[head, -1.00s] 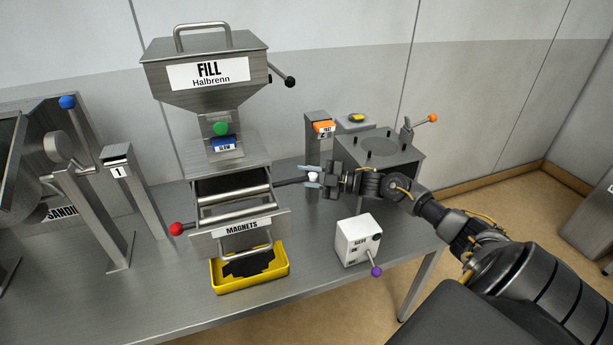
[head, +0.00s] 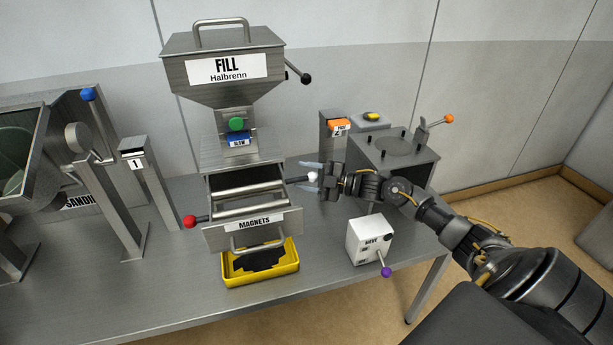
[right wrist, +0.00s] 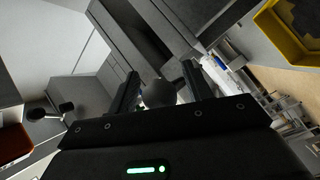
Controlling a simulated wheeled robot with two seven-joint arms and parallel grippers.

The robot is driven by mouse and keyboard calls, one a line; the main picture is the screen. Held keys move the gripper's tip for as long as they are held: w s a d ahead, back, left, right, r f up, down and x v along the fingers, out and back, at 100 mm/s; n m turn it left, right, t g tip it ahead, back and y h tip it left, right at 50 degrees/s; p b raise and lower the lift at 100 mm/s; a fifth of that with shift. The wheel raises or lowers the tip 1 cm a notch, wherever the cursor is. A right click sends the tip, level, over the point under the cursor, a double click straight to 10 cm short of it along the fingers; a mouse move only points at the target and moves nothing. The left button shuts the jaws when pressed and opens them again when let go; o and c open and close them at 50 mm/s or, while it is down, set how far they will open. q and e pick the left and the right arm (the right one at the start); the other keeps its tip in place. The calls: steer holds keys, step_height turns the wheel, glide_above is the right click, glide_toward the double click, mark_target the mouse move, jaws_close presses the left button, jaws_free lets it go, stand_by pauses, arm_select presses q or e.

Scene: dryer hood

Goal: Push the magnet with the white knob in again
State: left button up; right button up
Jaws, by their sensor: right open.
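The white knob (head: 312,177) is on the end of a dark rod that sticks out of the right side of the open MAGNETS drawer unit (head: 254,222). A short length of rod shows between the housing and the knob. My right gripper (head: 303,176) is open, with its fingers on either side of the knob and pointing at the housing. The knob lies close to the palm; I cannot tell whether they touch. In the right wrist view the knob (right wrist: 158,93) shows dark and round between the fingers. My left gripper is not in view.
A red knob (head: 190,222) sticks out at the drawer's left. A yellow tray (head: 289,277) stands below it. A white switch box (head: 366,241) with a purple knob stands in front of my right arm. A metal box (head: 400,160) is behind the arm.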

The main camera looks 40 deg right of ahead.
steer(key=shift+s+d+f, duration=0.1)
steer(key=shift+s+d, duration=0.1)
steer(key=shift+s, duration=0.05)
steer(key=b+v, duration=0.2)
steer(key=v, duration=0.8)
steer(key=shift+s, duration=0.1)
steer(key=s+d+m+p, duration=0.1)
steer(key=m, duration=0.2)
steer(key=s+m+p, duration=0.1)
steer(key=m, duration=0.2)
steer(key=s+d+m+p, duration=0.1)
steer(key=m, duration=0.2)
steer(key=shift+s+d+r, duration=0.2)
steer(key=shift+d, duration=0.15)
